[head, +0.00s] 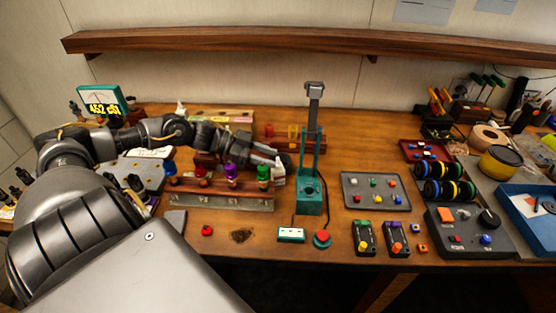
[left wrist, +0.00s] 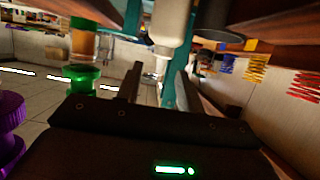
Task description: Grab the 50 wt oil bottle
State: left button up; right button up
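No label reading 50 wt is legible in either view. A small white bottle (head: 278,174) stands at the right end of the rack, just beside my left gripper (head: 284,160). In the left wrist view, a white bottle-shaped body (left wrist: 170,24) is in front of the fingers. My left gripper (left wrist: 155,85) points right, and its two dark fingers are apart with a gap between them. I cannot tell whether the bottle is between the fingertips. My right gripper is not in view.
A wooden rack (head: 215,197) holds items with blue, red, purple and green tops. A teal stand (head: 309,201) rises just right of my left gripper. Red buttons, trays and small boxes occupy the bench's front and right. A wooden shelf (head: 300,42) spans the wall.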

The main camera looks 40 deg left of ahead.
aim_at(283, 168)
pick_arm(q)
jog(key=x, duration=0.1)
jog(key=p+x, duration=0.1)
jog(key=x, duration=0.2)
jog(key=shift+w+d+r+p, duration=0.15)
jog(key=shift+r+p, duration=0.1)
jog(key=shift+p, duration=0.15)
jog(key=shift+w+d+f, duration=0.25)
jog(key=shift+d, duration=0.05)
jog(key=shift+c, duration=0.7)
grip_shut()
